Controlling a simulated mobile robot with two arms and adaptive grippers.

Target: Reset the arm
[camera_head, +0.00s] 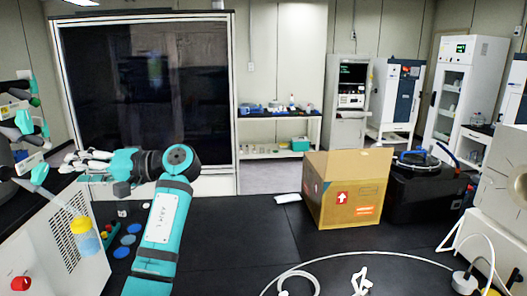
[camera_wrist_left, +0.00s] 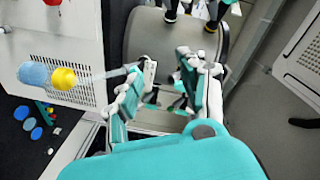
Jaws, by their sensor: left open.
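My left arm, teal and black, comes up from the bottom of the head view and bends to the left. Its gripper (camera_head: 85,160) is at the left, beyond the white perforated machine. In the left wrist view the left gripper (camera_wrist_left: 170,75) has its two fingers apart, with nothing between them. A pale thin tube end lies close to the left finger in that view; I cannot tell whether they touch. My right gripper does not show in either view.
A white perforated machine (camera_head: 60,250) with a yellow-capped blue bottle (camera_head: 86,238) is at the left. Blue discs (camera_head: 128,240) lie beside it. A cardboard box (camera_head: 345,190) stands on the black bench, with a white hose (camera_head: 330,268) in front. The bench middle is clear.

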